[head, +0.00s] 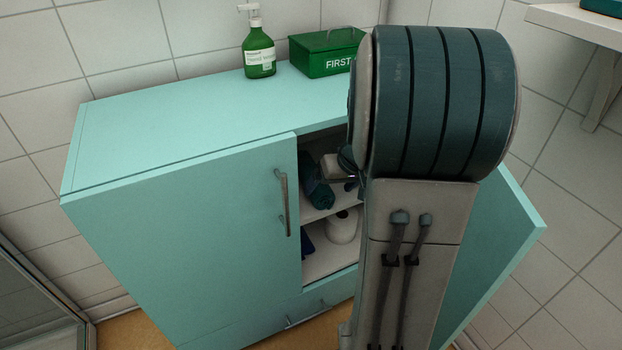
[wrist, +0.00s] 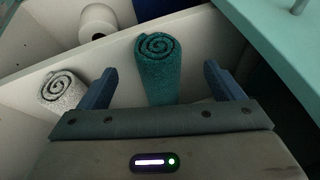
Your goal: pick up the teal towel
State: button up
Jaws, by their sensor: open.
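The teal towel (wrist: 158,72) is rolled up, with its spiral end showing in the wrist view. It lies on the cabinet shelf. My gripper (wrist: 160,72) is open, with one finger on each side of the towel and a gap visible on both sides. In the head view the towel (head: 319,193) shows inside the cabinet opening, and my arm hides most of my gripper. I cannot tell how deep the fingers reach along the towel.
A light grey rolled towel (wrist: 60,92) lies close outside the left finger. A toilet roll (wrist: 98,22) is also inside the cabinet (head: 190,230). Its left door is shut and its right door (head: 500,250) stands open. A soap bottle (head: 259,57) and green first-aid box (head: 320,56) are on top.

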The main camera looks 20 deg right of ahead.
aim_at(326, 193)
jog(key=b+x, duration=0.1)
jog(key=x, duration=0.4)
jog(key=shift+s+f+b, duration=0.1)
jog(key=shift+b, duration=0.2)
jog(key=c, duration=1.1)
